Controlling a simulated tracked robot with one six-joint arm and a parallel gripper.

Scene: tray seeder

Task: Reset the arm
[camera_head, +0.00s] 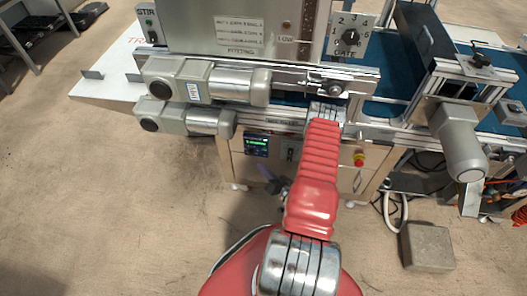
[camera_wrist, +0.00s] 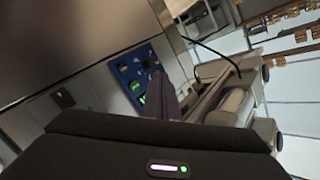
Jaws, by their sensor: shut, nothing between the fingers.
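My red arm reaches forward from the bottom of the head view to the front of the seeder machine. My gripper shows small and dark in the head view (camera_head: 265,172), beside the arm and just below a small control panel (camera_head: 256,145) on the machine's front. In the wrist view my gripper's fingers (camera_wrist: 162,92) are together and empty. They stand in front of a blue panel (camera_wrist: 137,75) with green lights and a black knob, covering part of it. I cannot tell whether the fingertips touch the panel.
Two grey motors (camera_head: 205,82) jut out above the arm's left side. A red-and-yellow stop button (camera_head: 359,158) is to the right. Another motor (camera_head: 459,140) hangs at the right, above a grey block (camera_head: 427,247) on the floor.

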